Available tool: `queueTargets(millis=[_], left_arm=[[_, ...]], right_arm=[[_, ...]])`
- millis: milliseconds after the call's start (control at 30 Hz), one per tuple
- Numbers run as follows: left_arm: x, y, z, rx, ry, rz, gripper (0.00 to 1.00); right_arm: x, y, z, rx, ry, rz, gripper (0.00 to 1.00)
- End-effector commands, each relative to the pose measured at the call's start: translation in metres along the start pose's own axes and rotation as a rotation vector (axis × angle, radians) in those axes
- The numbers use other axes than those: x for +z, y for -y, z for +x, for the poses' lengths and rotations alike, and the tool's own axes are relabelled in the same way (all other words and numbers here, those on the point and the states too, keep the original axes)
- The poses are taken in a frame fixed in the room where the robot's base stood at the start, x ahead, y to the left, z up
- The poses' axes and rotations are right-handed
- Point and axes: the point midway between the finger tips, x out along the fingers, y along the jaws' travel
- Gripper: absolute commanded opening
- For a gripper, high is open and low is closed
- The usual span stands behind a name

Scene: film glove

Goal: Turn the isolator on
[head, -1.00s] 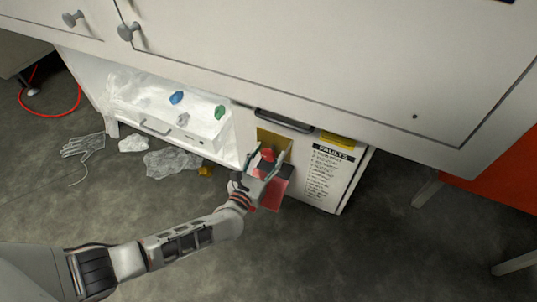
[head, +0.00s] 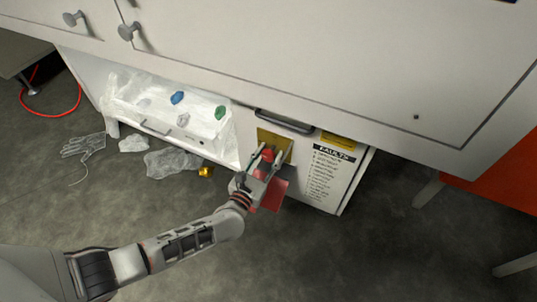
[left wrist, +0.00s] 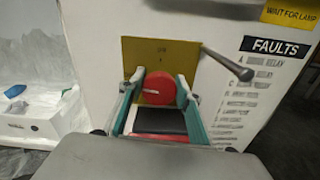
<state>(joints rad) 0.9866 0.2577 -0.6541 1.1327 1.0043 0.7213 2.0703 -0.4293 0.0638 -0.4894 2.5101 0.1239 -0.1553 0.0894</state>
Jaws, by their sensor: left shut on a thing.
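The isolator is a round red knob (left wrist: 158,91) on a yellow plate (left wrist: 150,58), fixed to the front of a white cabinet. A pale line on the knob lies nearly level in the left wrist view; the small marking above it is too small to read. In the head view the red knob (head: 267,155) is partly hidden by my left gripper (head: 269,152). My left gripper's teal-lined fingers (left wrist: 158,92) stand on both sides of the knob and are shut on it. My right gripper is not in view.
A red flap (head: 273,194) hangs below the plate. A handle (head: 284,121) sticks out above it, beside a FAULTS list (head: 333,152). Clear film and a glove (head: 84,145) lie on the floor.

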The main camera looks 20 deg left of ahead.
Motion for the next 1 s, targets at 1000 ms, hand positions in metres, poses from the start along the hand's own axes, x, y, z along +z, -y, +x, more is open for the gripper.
queueTargets(millis=[1000], left_arm=[[-0.0020, 0.0036, 0.0001, 0.001, -0.002, 0.945, 0.12]], right_arm=[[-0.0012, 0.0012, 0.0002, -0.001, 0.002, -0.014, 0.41]])
